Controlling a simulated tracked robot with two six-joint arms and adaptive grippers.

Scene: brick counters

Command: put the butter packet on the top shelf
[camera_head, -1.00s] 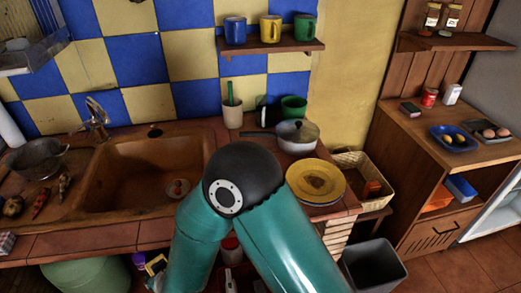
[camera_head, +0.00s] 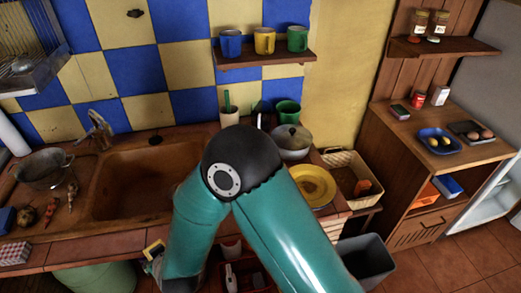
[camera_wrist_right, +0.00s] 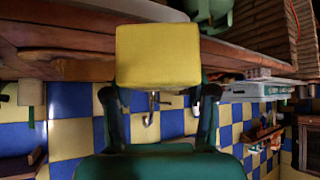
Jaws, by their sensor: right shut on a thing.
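A yellow block, seemingly the butter packet (camera_wrist_right: 158,55), is held in my right gripper (camera_wrist_right: 158,92) in the right wrist view. The two dark fingers are closed at its sides. In the head view my right arm crosses the lower middle, and its gripper cannot be made out. An upper wooden shelf (camera_head: 478,47) at the right holds two jars. Another wooden shelf (camera_head: 283,59) on the tiled wall holds a blue, a yellow and a green mug. The packet is apart from both shelves. My left gripper is not in view.
The sink (camera_head: 135,205) and a colander (camera_head: 45,168) are at the left. A pot (camera_head: 290,143), yellow plates (camera_head: 314,184) and a basket (camera_head: 342,163) stand right of my arm. The right cabinet top holds a blue plate (camera_head: 438,148) and small packages. A dark bin (camera_head: 366,262) stands on the floor.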

